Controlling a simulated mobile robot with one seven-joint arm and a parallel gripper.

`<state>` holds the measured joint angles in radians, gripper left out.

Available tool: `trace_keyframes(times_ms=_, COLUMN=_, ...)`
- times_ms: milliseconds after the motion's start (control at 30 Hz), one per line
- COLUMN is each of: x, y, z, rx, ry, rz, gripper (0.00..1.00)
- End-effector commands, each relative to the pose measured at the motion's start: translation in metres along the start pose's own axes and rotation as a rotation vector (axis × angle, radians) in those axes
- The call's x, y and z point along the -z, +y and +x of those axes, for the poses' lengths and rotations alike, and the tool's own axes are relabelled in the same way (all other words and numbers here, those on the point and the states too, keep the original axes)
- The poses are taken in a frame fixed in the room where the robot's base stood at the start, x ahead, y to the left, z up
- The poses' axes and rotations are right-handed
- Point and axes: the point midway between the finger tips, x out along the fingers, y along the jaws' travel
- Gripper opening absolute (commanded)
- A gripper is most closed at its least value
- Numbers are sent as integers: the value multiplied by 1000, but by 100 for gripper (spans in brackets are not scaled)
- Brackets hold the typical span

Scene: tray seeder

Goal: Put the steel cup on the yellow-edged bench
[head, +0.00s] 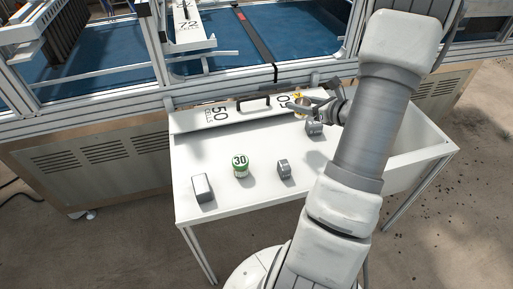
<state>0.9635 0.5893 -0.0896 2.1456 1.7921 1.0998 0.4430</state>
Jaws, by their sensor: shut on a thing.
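My gripper (312,104) is at the far right part of the white table, above its surface, seen from the side. It is shut on a small shiny, brownish-grey thing (302,102) with a bit of yellow at its top. This may be the steel cup, but it is too small and too covered by the fingers to be sure. No bench with a yellow edge can be made out in this view.
The white table (220,205) bears a green-and-white can marked 30 (240,167), a grey-white block (202,188) and grey metal pieces (284,169) (314,128). A white plate marked 50 (217,115) lies at the back. The framed machine (110,88) stands behind.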

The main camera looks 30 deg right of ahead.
Motion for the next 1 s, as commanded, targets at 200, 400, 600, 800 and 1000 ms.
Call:
trace_keyframes(times_ms=200, x=9, y=5, z=7, rx=5, ry=2, rz=3, gripper=3)
trace_keyframes(times_ms=400, x=26, y=42, z=40, rx=1, ry=3, rz=4, gripper=3)
trace_keyframes(times_ms=600, x=40, y=77, z=70, rx=3, ry=4, rz=3, gripper=3)
trace_keyframes(times_ms=800, x=44, y=91, z=84, rx=7, ry=2, rz=2, gripper=3)
trace_keyframes(times_ms=1000, x=63, y=92, z=92, rx=7, ry=4, rz=5, gripper=3)
